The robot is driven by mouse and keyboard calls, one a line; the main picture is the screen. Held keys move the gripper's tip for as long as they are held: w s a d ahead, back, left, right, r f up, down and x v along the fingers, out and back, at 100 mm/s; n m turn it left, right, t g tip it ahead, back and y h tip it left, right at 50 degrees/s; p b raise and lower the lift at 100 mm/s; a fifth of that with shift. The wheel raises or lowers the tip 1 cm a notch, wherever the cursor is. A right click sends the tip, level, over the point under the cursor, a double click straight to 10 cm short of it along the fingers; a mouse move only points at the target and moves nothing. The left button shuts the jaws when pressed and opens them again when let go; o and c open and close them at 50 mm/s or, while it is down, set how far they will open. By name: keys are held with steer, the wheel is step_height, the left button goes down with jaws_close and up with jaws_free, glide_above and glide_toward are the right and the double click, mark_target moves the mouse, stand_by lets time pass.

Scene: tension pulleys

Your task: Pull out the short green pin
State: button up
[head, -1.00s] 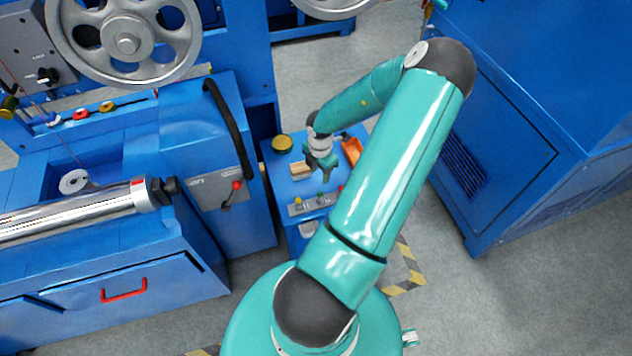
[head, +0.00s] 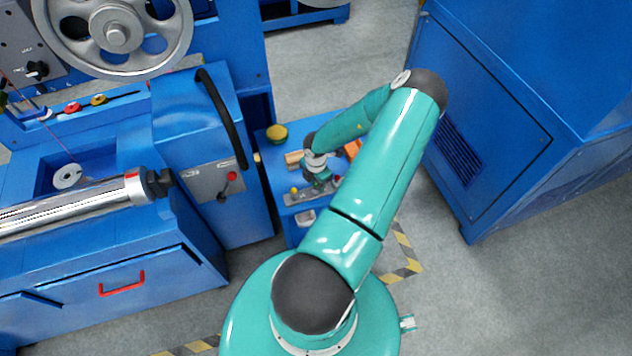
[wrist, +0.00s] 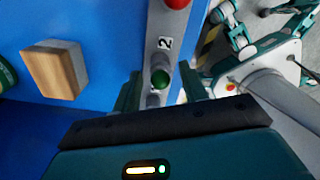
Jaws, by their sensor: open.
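The short green pin (wrist: 160,78) shows its round green head in the wrist view, standing in a grey strip (wrist: 158,22) beside a printed "2". My gripper (head: 319,186) is open, low over the strip in the head view. In the wrist view its two fingers lie to the left and right of the green head, with a gap visible on each side. I cannot tell how far down the fingers reach along the pin. In the head view my gripper hides the green pin.
A red knob (wrist: 176,3) stands farther along the strip, and a yellow one (head: 294,190) at its left end. A wooden block (wrist: 55,70) lies on the blue bench top. A round yellow-topped tin (head: 277,133) and an orange tray (head: 352,148) are behind.

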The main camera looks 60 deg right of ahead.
jaws_close()
steer(key=shift+r, duration=1.9)
stand_by(0.6)
steer(key=shift+r, duration=0.4)
steer(key=shift+r, duration=2)
steer(key=shift+f, duration=0.1)
steer(key=shift+f, duration=2.45)
